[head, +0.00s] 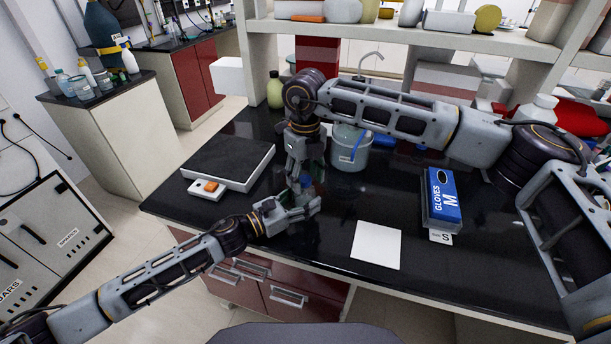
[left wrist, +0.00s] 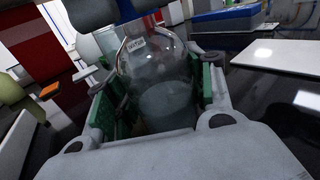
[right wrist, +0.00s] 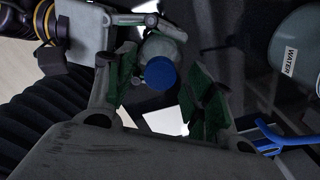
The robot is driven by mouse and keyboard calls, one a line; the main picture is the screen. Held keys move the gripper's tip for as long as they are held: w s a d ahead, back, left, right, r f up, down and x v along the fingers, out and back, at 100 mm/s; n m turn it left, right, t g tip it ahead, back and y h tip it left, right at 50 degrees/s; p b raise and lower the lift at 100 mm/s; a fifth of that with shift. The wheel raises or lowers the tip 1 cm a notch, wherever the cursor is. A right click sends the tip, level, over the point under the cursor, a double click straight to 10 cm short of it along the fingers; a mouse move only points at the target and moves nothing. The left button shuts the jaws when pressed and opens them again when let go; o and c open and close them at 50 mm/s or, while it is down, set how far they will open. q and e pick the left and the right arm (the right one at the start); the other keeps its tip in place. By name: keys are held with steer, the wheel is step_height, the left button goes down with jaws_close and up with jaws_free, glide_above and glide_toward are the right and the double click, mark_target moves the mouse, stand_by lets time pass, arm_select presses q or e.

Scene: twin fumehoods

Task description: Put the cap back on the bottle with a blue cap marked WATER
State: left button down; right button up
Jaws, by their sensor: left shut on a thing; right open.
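The clear glass bottle with a small white label stands in my left gripper (head: 298,205). The left wrist view shows the bottle (left wrist: 155,75) between the green finger pads, with pale liquid inside. The label looks like WATER but is blurred. The blue cap (right wrist: 160,73) appears at the top of the bottle in the right wrist view; it also shows small in the head view (head: 306,180). I cannot tell whether it is tightened. My right gripper (head: 302,174) is open, pointing down just above the bottle, its fingers spread either side of the cap and apart from it.
A grey bucket (head: 350,150) marked WATER with a blue-handled tool stands close behind the grippers. A flat black-topped device (head: 228,160) lies left. A white sheet (head: 376,246) and a blue glove box (head: 442,200) lie right. The front counter edge is near.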

arm_select(q)
steer(key=shift+d, duration=0.1)
arm_select(e)
steer(key=shift+r, duration=0.1)
arm_select(q)
steer(key=shift+s, duration=0.1)
arm_select(e)
step_height(320, 180, up, 12)
stand_by(0.7)
arm_select(q)
steer(key=c, duration=0.5)
jaws_free()
steer(key=shift+a, duration=0.2)
steer(key=shift+v, duration=5.8)
steer(key=shift+r, duration=0.15)
